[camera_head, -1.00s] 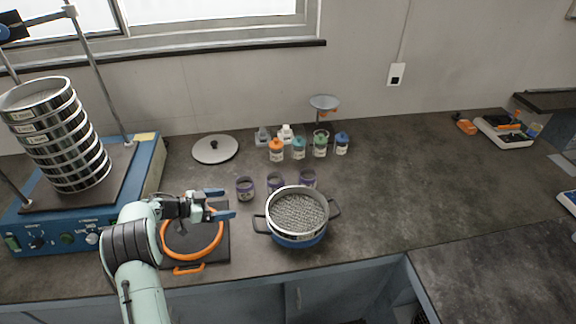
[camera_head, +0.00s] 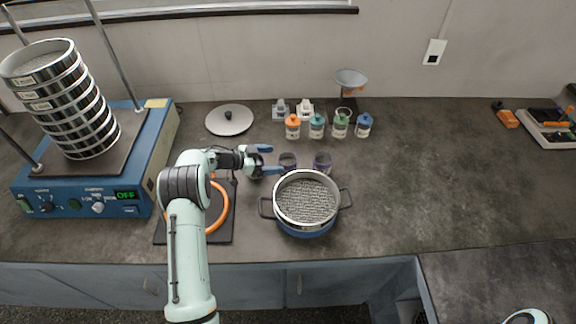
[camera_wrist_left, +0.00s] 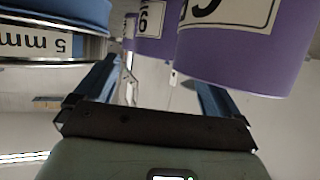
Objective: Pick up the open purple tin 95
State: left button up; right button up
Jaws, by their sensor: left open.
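Purple tins stand in a row on the bench. One (camera_head: 287,160) is just right of my left gripper's fingertips, and one (camera_head: 322,162) is further right, behind the pan. A third is mostly hidden by the gripper. My left gripper (camera_head: 268,160) is open and level with the row, with nothing visibly held. In the left wrist view, a large purple tin (camera_wrist_left: 245,55) is close beside the right finger, and a second tin (camera_wrist_left: 155,35) with a third lie beyond. Their labels are cut off, so I cannot tell which is 95. My right gripper is not in view.
A sieve in a blue two-handled pan (camera_head: 306,202) stands close right of the gripper. Several small bottles (camera_head: 317,126) and a lid (camera_head: 229,119) are behind. The sieve shaker (camera_head: 90,165) is left. An orange ring (camera_head: 216,208) lies under my arm.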

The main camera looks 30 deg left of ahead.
aim_at(295, 159)
pick_arm(q)
jog(key=x, duration=0.4)
jog(key=shift+w+d+r+p, duration=0.15)
jog(key=shift+d+p, duration=0.05)
jog(key=shift+p, duration=0.15)
jog(key=shift+w+d+f, duration=0.2)
jog(key=shift+w+f, duration=0.05)
jog(key=shift+w, duration=0.15)
jog(key=shift+s, duration=0.1)
jog(key=c, duration=1.2)
